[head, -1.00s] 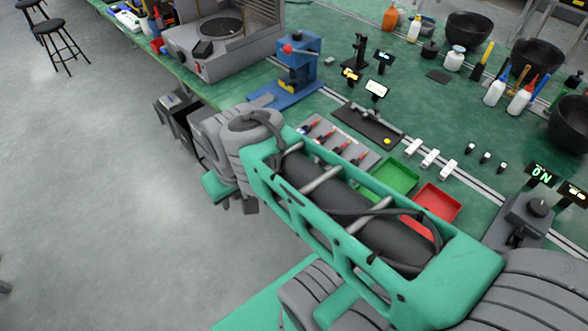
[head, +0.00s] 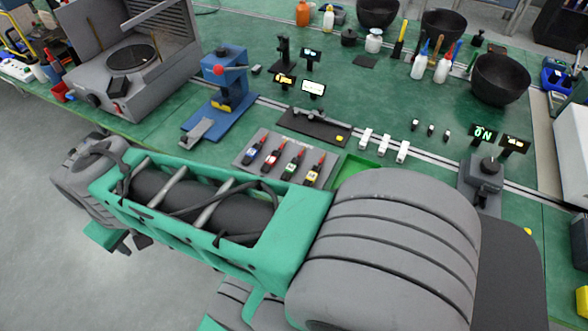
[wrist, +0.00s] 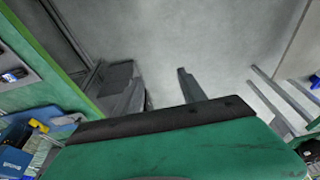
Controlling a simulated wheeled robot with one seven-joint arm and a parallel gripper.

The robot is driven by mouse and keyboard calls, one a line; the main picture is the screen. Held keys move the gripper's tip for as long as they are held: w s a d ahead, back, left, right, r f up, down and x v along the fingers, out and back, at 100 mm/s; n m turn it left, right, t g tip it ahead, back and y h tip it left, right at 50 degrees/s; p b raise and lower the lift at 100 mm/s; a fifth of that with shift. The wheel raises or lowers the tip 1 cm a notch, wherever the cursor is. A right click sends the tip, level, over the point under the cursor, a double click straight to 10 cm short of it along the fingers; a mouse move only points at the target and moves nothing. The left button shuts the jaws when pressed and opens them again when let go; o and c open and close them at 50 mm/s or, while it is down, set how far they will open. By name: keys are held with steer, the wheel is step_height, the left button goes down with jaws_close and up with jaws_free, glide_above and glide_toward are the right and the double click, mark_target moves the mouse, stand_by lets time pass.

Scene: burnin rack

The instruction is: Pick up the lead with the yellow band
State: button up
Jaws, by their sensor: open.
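The lead with the yellow band (head: 315,170) lies at the right end of a row of several leads on a grey mat (head: 244,161) on the green bench. The leads beside it carry blue, red and green bands. My gripper (wrist: 163,92) is open and empty in the wrist view, its two fingers apart over bare grey floor. In the head view my gripper (head: 128,243) hangs low at the left, off the bench's front edge and well away from the leads. My arm crosses in front of the mat.
A blue press (head: 224,85) stands left of the mat, and a dark tray (head: 310,126) lies behind it. White blocks (head: 384,145) and a green bin (head: 352,168), partly hidden by my arm, are to the right. A grey machine (head: 130,60) stands at the far left.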

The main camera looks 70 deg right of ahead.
steer(key=d+r+m+g+p, duration=0.15)
steer(key=d+m, duration=0.35)
steer(key=d, duration=0.7)
steer(key=m+g+p, duration=0.2)
steer(key=m+p, duration=0.4)
steer(key=m, duration=0.7)
glide_toward(312, 175)
steer(key=shift+w+f+t, duration=0.15)
steer(key=shift+w+t, duration=0.1)
steer(key=shift+w, duration=0.15)
steer(key=shift+s+f, duration=0.35)
steer(key=shift+s, duration=0.35)
steer(key=f, duration=0.3)
steer(key=f+p, duration=0.1)
steer(key=f, duration=0.3)
steer(key=shift+w+d+f+p, duration=0.1)
steer(key=shift+d+f+p, duration=0.15)
steer(key=shift+f+p, duration=0.05)
steer(key=shift+c, duration=0.2)
jaws_close()
